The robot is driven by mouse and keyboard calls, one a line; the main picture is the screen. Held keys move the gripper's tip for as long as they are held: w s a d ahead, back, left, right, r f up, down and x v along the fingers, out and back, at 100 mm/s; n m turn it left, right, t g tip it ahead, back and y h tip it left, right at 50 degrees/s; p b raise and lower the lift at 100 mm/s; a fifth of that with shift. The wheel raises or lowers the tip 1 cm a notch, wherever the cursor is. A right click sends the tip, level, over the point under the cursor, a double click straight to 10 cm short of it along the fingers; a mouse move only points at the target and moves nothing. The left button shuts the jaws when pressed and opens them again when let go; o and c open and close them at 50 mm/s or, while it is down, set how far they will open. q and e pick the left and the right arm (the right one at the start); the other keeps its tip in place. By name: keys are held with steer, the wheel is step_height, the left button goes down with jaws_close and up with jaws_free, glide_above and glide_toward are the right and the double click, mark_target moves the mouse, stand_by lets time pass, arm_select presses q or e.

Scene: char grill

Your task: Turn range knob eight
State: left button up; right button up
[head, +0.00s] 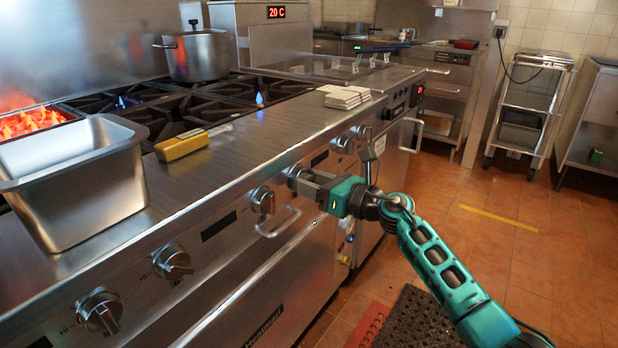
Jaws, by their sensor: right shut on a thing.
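A row of metal range knobs runs along the front panel of the steel range. From near to far I see a first knob (100,312), a second knob (172,262), a third knob (262,199) and smaller ones farther along, such as a far knob (342,144). My right gripper (298,178) reaches in from the right and is shut on a knob just past the third one. That knob is mostly hidden by the fingers. I see no readable number on any knob. My left gripper is not in view.
A steel pan (75,185) stands at the left on the range top, with a yellow-handled tool (182,145) beside it. A large pot (197,57) sits on the burners, some lit. A front handle (278,224) juts out below my gripper. Orange tiled floor (560,240) is open at right.

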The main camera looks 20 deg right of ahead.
arm_select(q)
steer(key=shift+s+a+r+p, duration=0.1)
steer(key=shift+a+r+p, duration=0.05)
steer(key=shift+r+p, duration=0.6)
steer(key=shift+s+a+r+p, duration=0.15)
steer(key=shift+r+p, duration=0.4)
steer(key=shift+p, duration=0.35)
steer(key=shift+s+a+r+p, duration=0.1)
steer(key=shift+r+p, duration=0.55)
steer(key=shift+p, duration=0.15)
arm_select(e)
steer(key=shift+m, duration=3.6)
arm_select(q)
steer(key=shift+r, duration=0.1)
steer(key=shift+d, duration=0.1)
arm_select(e)
steer(key=o, duration=1)
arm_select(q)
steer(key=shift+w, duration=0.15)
arm_select(e)
steer(key=shift+s, duration=0.1)
